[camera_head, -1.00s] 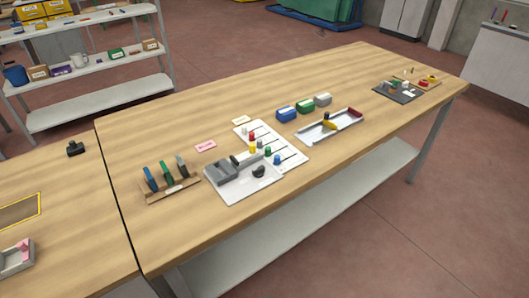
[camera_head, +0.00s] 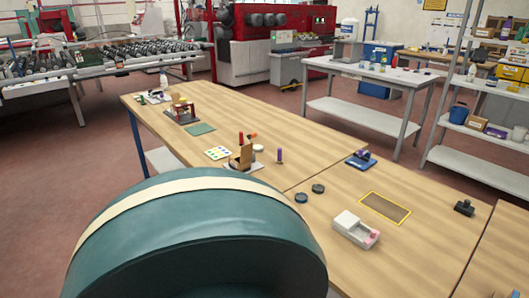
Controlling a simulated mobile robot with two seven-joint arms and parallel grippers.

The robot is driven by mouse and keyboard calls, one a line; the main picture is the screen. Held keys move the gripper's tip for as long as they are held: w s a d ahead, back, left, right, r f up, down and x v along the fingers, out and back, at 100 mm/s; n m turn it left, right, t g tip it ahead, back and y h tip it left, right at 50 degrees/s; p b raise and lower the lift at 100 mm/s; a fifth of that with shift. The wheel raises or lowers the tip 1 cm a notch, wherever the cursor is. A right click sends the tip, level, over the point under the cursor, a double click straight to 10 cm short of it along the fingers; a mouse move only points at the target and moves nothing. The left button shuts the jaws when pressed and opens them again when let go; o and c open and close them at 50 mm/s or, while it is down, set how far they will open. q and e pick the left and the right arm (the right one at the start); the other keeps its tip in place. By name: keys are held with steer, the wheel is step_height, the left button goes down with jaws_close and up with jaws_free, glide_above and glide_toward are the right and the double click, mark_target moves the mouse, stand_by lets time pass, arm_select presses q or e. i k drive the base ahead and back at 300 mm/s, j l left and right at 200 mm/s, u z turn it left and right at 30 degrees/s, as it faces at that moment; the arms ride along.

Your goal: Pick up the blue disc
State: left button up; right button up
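No clearly blue disc shows in the present head view. Two small dark round pieces, a nearer one (camera_head: 301,197) and a farther one (camera_head: 318,188), lie flat on the wooden table (camera_head: 330,215); their exact colour is hard to tell. Neither of my grippers is in view. The rack with blue, green and grey upright pieces, seen a second ago, is out of the picture now.
A large teal rounded shape (camera_head: 200,250) with a cream band, which I cannot identify, hides the table at lower left. A pale tray (camera_head: 352,231), a yellow-edged mat (camera_head: 384,208) and a black item (camera_head: 464,208) stand right. Shelving (camera_head: 480,130) is behind.

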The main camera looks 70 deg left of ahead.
mark_target(300, 197)
steer(key=u, duration=2.05)
steer(key=z, duration=0.65)
steer(key=i+j+z, duration=0.1)
steer(key=j+z, duration=0.95)
steer(key=j, duration=0.4)
steer(key=k+j+z, duration=0.15)
steer(key=j, duration=0.35)
